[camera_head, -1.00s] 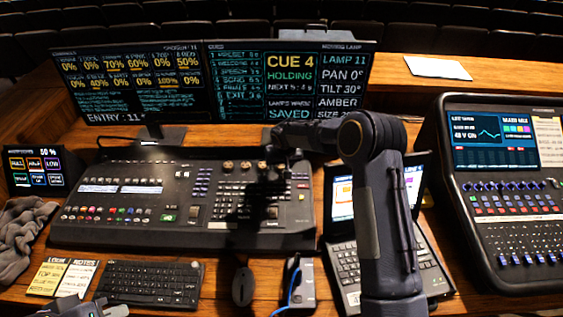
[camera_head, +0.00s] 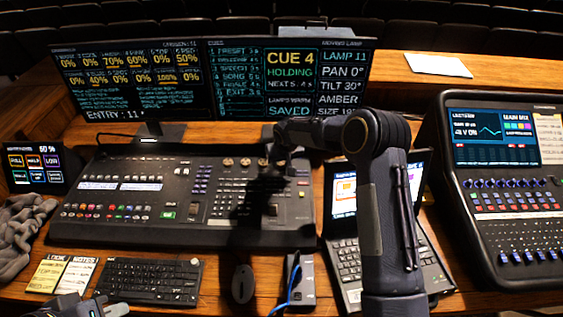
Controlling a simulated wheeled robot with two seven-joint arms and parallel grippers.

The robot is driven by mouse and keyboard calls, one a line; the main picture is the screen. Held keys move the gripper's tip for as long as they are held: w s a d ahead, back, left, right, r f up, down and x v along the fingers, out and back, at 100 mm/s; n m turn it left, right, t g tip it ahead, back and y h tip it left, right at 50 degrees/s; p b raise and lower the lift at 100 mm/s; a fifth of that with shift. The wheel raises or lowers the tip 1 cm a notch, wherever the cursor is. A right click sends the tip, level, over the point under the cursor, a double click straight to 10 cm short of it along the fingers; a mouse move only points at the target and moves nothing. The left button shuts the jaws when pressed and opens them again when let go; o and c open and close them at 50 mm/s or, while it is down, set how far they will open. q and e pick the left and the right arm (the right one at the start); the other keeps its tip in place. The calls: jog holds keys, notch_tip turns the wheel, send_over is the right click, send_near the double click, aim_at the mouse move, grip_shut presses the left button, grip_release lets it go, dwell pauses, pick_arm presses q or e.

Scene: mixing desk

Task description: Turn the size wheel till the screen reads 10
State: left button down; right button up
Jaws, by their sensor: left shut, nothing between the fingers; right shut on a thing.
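The lighting desk (camera_head: 130,228) stands in the middle, with a row of small brass wheels (camera_head: 228,162) at its upper right. My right gripper (camera_head: 277,168) is at the right end of this row, shut on a wheel there; the gripper hides most of that wheel. The wide screen (camera_head: 215,118) behind the desk shows CUE 4, HOLDING, and a lamp list with a SIZE line (camera_head: 330,111) at its foot. My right arm is close below that line, and its last digit is hard to read. My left gripper (camera_head: 95,309) is shut and empty at the bottom left edge.
A sound mixer (camera_head: 510,200) is at the right. A keyboard (camera_head: 150,282), a mouse (camera_head: 243,284), note cards (camera_head: 62,274) and a grey cloth (camera_head: 18,235) lie in front and left. A small touch panel (camera_head: 35,168) stands at the left.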

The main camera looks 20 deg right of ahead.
jog(key=n+b, duration=0.1)
jog(key=n+y, duration=0.1)
jog(key=n, duration=0.1)
jog(key=shift+d+f+n+b, duration=0.1)
jog(key=shift+d+n+b, duration=0.1)
jog(key=shift+n+b, duration=0.15)
jog(key=shift+w+d+n+g+y+b, duration=0.15)
jog(key=shift+n+y+b, duration=0.2)
jog(key=shift+n, duration=0.45)
jog(key=shift+s+n+g+y+b, duration=0.1)
jog(key=shift+n+g+y+b, duration=0.1)
jog(key=shift+n+y, duration=0.4)
jog(key=shift+n, duration=0.35)
jog(key=o, duration=1)
jog(key=b+v, duration=0.1)
jog(key=v, duration=0.7)
jog(key=shift+b, duration=0.35)
jog(key=shift+w, duration=0.1)
